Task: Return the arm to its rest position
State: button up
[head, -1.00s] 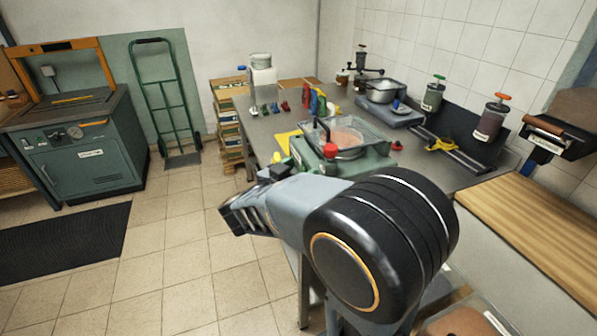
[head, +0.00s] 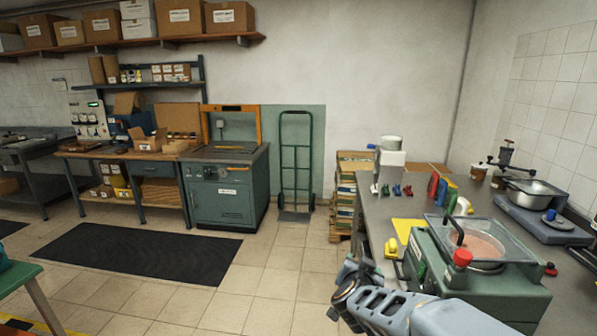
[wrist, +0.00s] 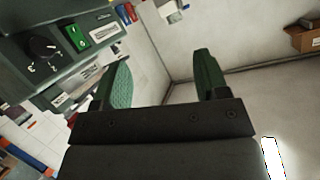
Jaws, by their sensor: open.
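My gripper (wrist: 163,82) is open in the wrist view, its two green-padded fingers well apart. Nothing lies between them except the wall and its corner behind. In the head view my grey arm (head: 410,308) comes in at the bottom, in front of the green machine on the metal bench. The fingertips cannot be made out clearly there.
The metal bench (head: 381,212) at right carries a green machine with a clear cover (head: 485,238) and red knob. A green hand truck (head: 296,165) and green cabinet (head: 228,190) stand behind. Tiled floor (head: 275,285) left of the bench is open, with a black mat (head: 140,252).

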jog(key=s+a+f+n+g+y, duration=0.4)
jog(key=s+a+n+g+y, duration=0.3)
jog(key=s, duration=0.3)
jog(key=s+d+r+g+h+p, duration=0.2)
jog(key=s+d+r, duration=0.1)
jog(key=s+d, duration=0.4)
jog(key=s, duration=0.3)
jog(key=shift+s+r+g, duration=0.25)
jog(key=shift+s+g, duration=0.05)
jog(key=shift+s, duration=0.05)
jog(key=shift+d, duration=0.1)
